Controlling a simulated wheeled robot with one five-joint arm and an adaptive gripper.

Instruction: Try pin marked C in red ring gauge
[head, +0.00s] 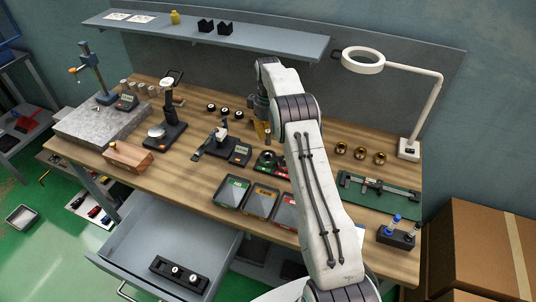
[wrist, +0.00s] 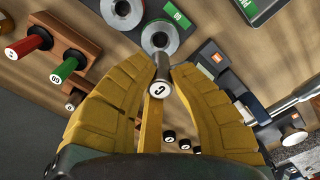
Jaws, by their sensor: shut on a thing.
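My gripper (wrist: 161,78) has its yellow fingers shut on the pin marked C (wrist: 161,90), a dark cylinder with a white lettered end facing the wrist camera. Two grey ring gauges show beyond the fingertips: one near the pin (wrist: 160,38), one farther left at the top edge (wrist: 122,10). In the head view my gripper (head: 262,117) is partly behind my arm, over the back middle of the bench. A dark holder with green and red parts (head: 268,160) sits beside my arm, partly hidden.
A wooden rack with red (wrist: 28,45) and green (wrist: 65,70) handled gauges lies left in the wrist view. Several black knobs (head: 224,111) stand in a row behind. Trays (head: 231,192), a dial stand (head: 165,130) and brass rings (head: 360,153) occupy the bench. A drawer (head: 150,235) is open.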

